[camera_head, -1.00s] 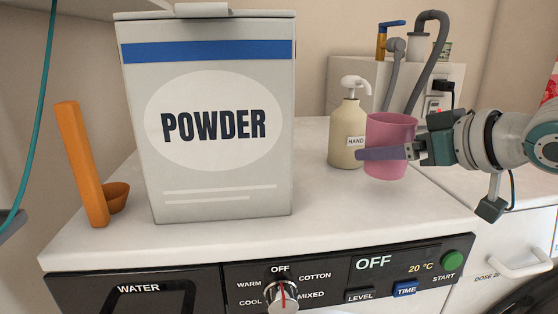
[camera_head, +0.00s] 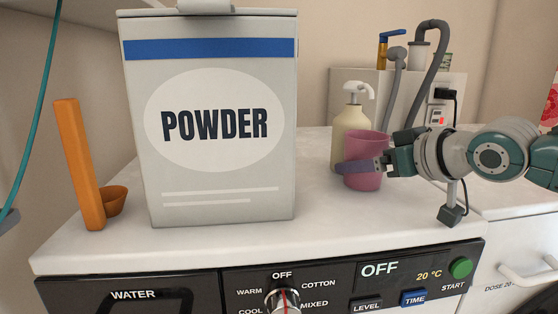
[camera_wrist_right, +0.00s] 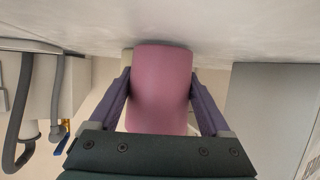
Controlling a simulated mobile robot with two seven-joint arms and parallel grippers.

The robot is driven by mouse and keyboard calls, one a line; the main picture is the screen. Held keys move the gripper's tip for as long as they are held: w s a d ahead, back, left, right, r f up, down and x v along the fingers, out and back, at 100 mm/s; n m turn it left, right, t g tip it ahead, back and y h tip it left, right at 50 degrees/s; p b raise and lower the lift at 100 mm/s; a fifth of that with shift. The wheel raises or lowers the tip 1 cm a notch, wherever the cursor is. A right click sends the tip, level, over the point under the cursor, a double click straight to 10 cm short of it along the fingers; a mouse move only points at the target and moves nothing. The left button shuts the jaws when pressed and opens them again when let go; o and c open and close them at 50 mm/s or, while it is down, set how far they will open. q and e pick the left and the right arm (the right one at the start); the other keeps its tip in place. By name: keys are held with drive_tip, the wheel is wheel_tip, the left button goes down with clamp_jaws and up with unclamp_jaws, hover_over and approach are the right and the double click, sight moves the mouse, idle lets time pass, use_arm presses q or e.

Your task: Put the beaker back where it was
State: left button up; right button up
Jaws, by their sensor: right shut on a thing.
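The pink beaker (camera_head: 366,150) is upright at the right part of the white washer top, in front of the soap bottle. My right gripper (camera_head: 362,168) reaches in from the right and is shut on the beaker, one finger across its near side. In the right wrist view the beaker (camera_wrist_right: 162,88) sits between both purple fingers (camera_wrist_right: 162,100). Its base is at or very near the white surface; I cannot tell whether it touches. My left gripper is not in view.
A cream soap bottle (camera_head: 350,132) stands close behind the beaker. A large powder box (camera_head: 215,195) and an orange scoop (camera_head: 80,165) stand to the left. Grey hoses (camera_head: 430,75) rise behind. The washer top (camera_head: 325,215) is clear between box and beaker.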

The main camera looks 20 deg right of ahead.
drive_tip(key=shift+f, duration=0.1)
drive_tip(key=o, duration=1.4)
drive_tip(key=shift+s+r, duration=0.2)
drive_tip(key=shift+r, duration=0.05)
drive_tip(key=p+v, duration=0.4)
drive_tip(key=v, duration=0.6)
drive_tip(key=shift+s+r+p, duration=0.3)
drive_tip(key=shift+s, duration=0.35)
drive_tip(key=shift+d, duration=0.1)
